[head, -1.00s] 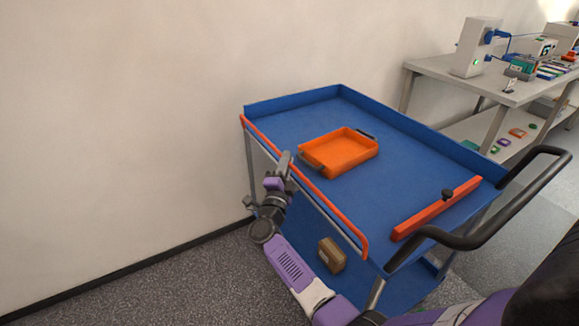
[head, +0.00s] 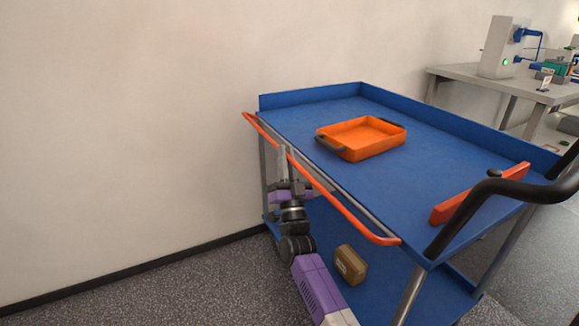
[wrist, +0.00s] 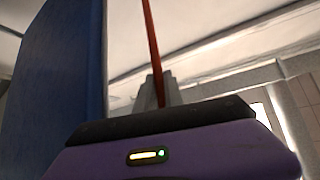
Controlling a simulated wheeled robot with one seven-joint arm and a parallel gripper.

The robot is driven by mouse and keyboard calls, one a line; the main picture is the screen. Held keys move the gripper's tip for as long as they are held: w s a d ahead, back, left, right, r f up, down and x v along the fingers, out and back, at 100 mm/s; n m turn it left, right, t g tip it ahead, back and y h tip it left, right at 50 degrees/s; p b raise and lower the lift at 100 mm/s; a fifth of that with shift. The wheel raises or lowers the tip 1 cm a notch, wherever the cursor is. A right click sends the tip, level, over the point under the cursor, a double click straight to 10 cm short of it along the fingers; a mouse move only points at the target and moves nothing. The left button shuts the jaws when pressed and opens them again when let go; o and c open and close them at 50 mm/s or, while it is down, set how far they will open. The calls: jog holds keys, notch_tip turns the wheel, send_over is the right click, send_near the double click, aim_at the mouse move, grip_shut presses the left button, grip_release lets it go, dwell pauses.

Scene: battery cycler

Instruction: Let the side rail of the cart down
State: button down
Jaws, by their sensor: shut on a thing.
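The cart (head: 430,170) has a blue top deck. Its side rail (head: 330,195) is a long orange-red bar along the deck's left side. The rail is swung outward, and a strip of gap shows between it and the deck edge. My gripper (head: 288,154) is shut on the rail, coming from below and outside, left of its middle. In the wrist view the rail (wrist: 153,45) runs as a thin red bar down between my gripper's fingers (wrist: 160,92). The fingertips are small and partly hidden there.
An orange tray (head: 362,138) sits on the deck. A red bar (head: 480,193) and a black push handle (head: 495,188) are at the right end. A cardboard box (head: 350,264) lies on the lower shelf. A bench (head: 500,85) with equipment stands behind. The floor at left is clear.

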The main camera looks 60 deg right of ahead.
jog(key=shift+w+a+f+b, duration=0.1)
jog(key=shift+a+f+b, duration=0.1)
jog(key=shift+f+b, duration=0.65)
jog(key=shift+r, duration=0.15)
jog(key=c, duration=1.5)
grip_release()
jog(key=shift+o, duration=0.2)
jog(key=v, duration=0.8)
jog(key=shift+p, duration=0.35)
jog(key=shift+w, duration=0.1)
